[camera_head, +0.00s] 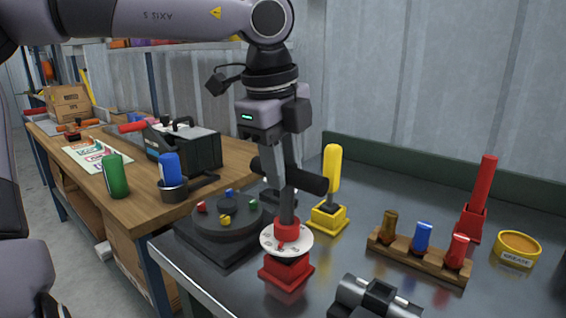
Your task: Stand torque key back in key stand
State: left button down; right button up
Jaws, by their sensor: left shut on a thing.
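My left gripper (288,172) comes down from above and is shut on a dark T-handled key (312,183), which looks like the torque key. The key is roughly upright, its grey shaft pointing down. Its lower end meets the red hub of a white dial disc (299,245) above a red block base (287,272). I cannot tell whether the tip is seated in the hub or just above it. A yellow-handled tool (332,168) stands upright in a yellow base behind and to the right. I cannot tell which base is the key stand. My right gripper is not in view.
A dark turntable (225,225) with coloured knobs is close on the left. A wooden rack (420,262) with several coloured pegs, a red holder (471,222) and a yellow tin (516,250) are on the right. A grey and black fixture (372,298) is at the front edge.

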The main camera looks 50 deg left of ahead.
pick_arm(q)
jog(key=c, duration=0.8)
grip_release()
jog(key=r, duration=0.3)
jog(key=s+r+p, duration=0.1)
jog(key=r, duration=0.3)
jog(key=shift+s+d, duration=0.1)
jog(key=shift+s, duration=0.1)
